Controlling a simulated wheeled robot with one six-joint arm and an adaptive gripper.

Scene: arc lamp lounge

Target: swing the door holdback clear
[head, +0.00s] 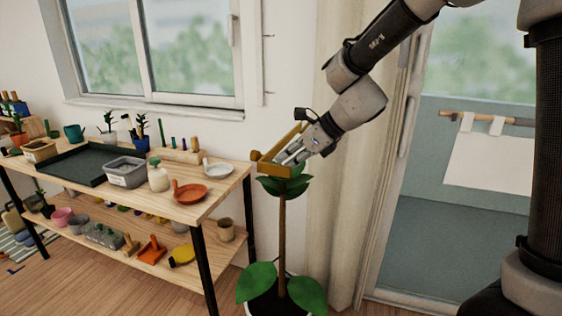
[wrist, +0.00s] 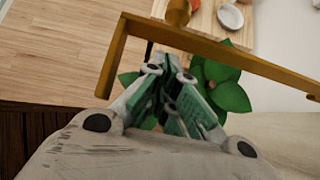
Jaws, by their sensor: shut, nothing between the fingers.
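The door holdback is a brass-coloured bar (wrist: 222,50) bent at a corner, with a round knob (wrist: 178,12) on its far side in the wrist view. In the head view the holdback (head: 264,167) sits above the potted plant, beside the curtain and in front of the wall. My gripper (head: 287,160) reaches in from the upper right, inside the bend of the bar. In the wrist view my gripper (wrist: 168,66) has its fingers together and empty, close to the inner side of the long bar. I cannot tell whether they touch it. The bar's wall end is hidden.
A leafy plant (head: 282,225) stands directly below the holdback. A two-level wooden bench (head: 228,184) with pots and trays is at the left. A curtain (head: 335,200) and glass door (head: 405,235) are at the right. Some floor shows below the bench.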

